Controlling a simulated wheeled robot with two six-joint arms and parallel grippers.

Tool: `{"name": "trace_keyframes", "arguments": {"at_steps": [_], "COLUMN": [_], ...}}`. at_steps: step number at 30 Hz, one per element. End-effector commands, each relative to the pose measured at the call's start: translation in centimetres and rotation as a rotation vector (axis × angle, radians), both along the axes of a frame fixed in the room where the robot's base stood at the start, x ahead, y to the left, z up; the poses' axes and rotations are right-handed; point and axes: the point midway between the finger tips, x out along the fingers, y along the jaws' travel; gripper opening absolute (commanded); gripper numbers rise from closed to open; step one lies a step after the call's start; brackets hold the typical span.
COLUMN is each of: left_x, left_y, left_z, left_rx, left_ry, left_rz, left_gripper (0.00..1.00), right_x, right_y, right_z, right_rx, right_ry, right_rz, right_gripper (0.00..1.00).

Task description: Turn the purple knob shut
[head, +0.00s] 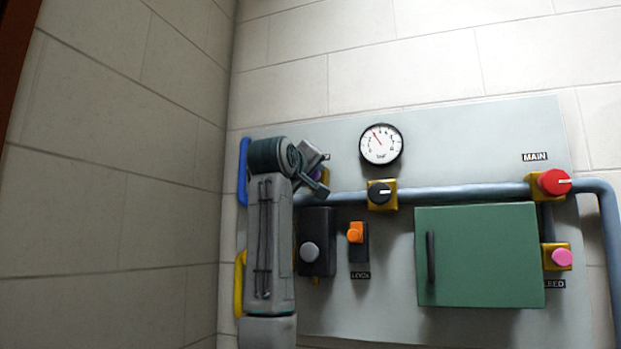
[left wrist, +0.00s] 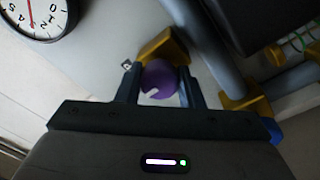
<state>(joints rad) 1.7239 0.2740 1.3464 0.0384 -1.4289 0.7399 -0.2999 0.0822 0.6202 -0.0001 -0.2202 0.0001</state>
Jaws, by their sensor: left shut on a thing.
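The purple knob (left wrist: 158,80) sits on a yellow base (left wrist: 163,48) in the left wrist view, with a white pointer mark on its face. My left gripper (head: 316,180) is at the left end of the grey pipe in the head view. It is shut on the purple knob, one finger on each side of it in the wrist view. In the head view the gripper and arm hide most of the knob and its label. My right gripper is in neither view.
A black knob (head: 380,193) and a red MAIN knob (head: 554,183) sit along the pipe (head: 455,193). A pressure gauge (head: 381,145) is above. A green box (head: 478,255), an orange switch (head: 355,233) and a pink button (head: 562,257) are below. A wall stands at left.

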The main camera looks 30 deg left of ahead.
Motion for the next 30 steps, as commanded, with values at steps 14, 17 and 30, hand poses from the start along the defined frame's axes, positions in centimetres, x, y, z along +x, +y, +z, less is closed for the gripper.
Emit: {"name": "trace_keyframes", "arguments": {"at_steps": [14, 17, 30], "left_x": [-0.01, -0.01, -0.74], "left_y": [-0.02, -0.02, -0.17], "left_z": [0.07, 0.07, -0.17], "left_rx": [-0.018, -0.018, -0.017], "left_ry": [-0.005, -0.006, -0.006], "left_rz": [-0.001, -0.001, 0.000], "left_gripper": [0.11, 0.44, 0.55], "right_x": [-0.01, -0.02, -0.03], "right_y": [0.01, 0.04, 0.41], "right_z": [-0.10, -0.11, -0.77], "right_rx": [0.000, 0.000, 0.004], "right_ry": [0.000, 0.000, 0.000], "right_rz": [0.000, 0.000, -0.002], "right_gripper": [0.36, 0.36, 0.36]}}
